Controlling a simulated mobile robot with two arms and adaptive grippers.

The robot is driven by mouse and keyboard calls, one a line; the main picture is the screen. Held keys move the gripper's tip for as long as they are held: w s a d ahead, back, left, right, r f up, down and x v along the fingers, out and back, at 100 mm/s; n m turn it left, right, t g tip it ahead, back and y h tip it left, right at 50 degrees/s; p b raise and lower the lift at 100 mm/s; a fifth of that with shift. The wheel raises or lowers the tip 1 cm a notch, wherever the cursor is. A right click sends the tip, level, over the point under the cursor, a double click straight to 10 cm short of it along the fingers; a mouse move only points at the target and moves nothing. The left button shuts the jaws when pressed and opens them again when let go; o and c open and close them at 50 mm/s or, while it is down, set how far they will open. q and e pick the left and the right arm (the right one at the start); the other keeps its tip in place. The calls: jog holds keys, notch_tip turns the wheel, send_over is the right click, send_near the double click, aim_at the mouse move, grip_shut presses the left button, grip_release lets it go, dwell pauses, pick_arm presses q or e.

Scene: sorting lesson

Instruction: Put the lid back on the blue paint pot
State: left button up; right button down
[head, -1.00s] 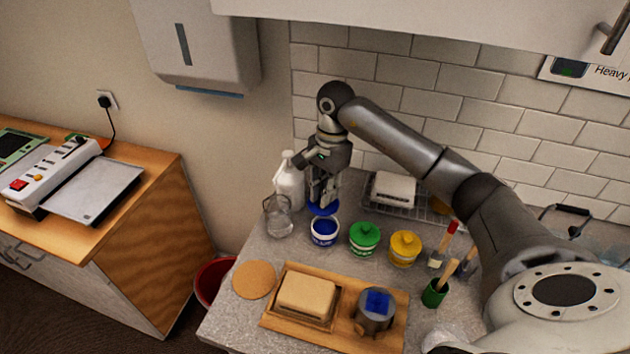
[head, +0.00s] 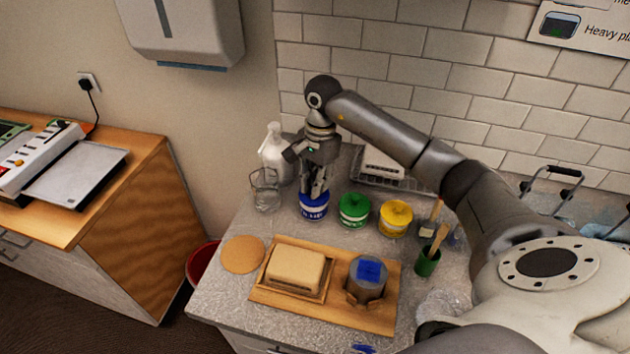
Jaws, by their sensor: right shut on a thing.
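The blue paint pot (head: 314,211) stands upright on the grey worktop, left of the green and yellow pots. My right gripper (head: 315,192) points down right above it, shut on the blue lid (head: 314,198). The lid is at the pot's mouth and covers the paint; I cannot tell whether it is fully seated. The fingers hide part of the lid. My left gripper is not in view.
A glass jug (head: 265,191) and white bottle (head: 273,150) stand close to the left. A wooden board (head: 326,306) lies in front.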

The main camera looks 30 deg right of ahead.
jog(key=shift+r, duration=0.1)
pick_arm(q)
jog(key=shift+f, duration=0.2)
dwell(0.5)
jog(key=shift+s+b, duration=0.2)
jog(key=shift+b, duration=0.1)
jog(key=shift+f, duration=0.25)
dwell(0.6)
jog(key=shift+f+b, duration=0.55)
jog(key=shift+b, duration=0.2)
pick_arm(e)
jog(key=shift+f, duration=0.2)
dwell(0.3)
dwell(0.4)
jog(key=c, duration=0.9)
grip_release()
jog(key=shift+o, duration=0.2)
